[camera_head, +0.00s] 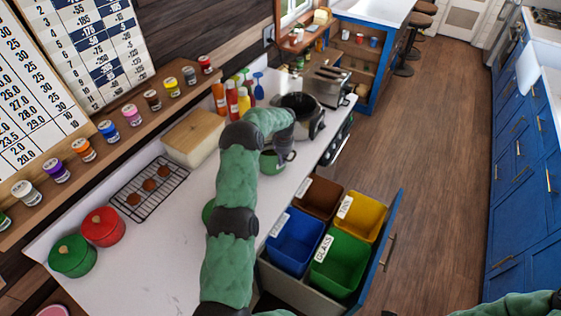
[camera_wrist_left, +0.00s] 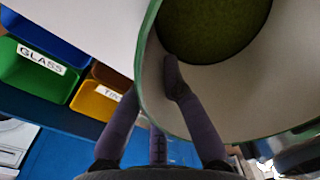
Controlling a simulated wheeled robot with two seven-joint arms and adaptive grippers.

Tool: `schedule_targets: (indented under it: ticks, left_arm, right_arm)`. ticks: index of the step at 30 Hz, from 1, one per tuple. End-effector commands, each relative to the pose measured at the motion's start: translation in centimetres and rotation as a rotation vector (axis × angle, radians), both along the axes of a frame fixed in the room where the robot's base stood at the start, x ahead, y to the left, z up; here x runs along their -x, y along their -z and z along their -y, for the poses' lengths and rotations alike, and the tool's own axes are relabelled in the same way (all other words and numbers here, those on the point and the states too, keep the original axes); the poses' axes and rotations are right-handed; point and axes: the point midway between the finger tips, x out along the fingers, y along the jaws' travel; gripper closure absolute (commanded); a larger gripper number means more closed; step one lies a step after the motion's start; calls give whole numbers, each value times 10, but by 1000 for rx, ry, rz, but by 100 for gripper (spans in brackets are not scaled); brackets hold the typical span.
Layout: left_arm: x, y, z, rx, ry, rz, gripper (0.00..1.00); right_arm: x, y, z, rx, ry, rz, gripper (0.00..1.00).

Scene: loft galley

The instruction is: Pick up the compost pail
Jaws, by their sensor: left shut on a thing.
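The compost pail (camera_head: 271,163) is a small green vessel on or just above the white counter, partly hidden by my left arm. In the left wrist view the pail (camera_wrist_left: 240,88) is large and close, with a green rim, pale inner wall and dark green bottom. My left gripper (camera_wrist_left: 153,85) is shut on the pail's wall, with one finger inside the rim and another outside. In the head view its fingers are mostly hidden by the wrist. I cannot tell whether the pail touches the counter. My right gripper is not in view.
An open drawer holds blue (camera_head: 295,241), green (camera_head: 340,265), brown (camera_head: 318,197) and yellow (camera_head: 362,216) bins right of the counter. A bread box (camera_head: 194,138) and cooling rack (camera_head: 148,189) lie left.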

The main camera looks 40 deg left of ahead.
Motion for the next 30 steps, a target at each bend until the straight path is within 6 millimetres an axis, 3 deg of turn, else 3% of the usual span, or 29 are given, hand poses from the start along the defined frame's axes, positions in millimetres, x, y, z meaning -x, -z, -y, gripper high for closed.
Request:
schedule_targets:
  ticks: [4, 14, 24, 30]
  left_arm:
    - [-1, -26, 2, -4, 1, 6, 100]
    - [19, -82, 46, -3, 2, 7, 100]
    - [45, -108, 103, -1, 2, 4, 100]
    - [54, -117, 121, -1, 1, 3, 100]
  right_arm:
    - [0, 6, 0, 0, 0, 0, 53]
    - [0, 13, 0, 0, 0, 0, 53]
    - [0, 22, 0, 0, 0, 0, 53]
    - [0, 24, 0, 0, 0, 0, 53]
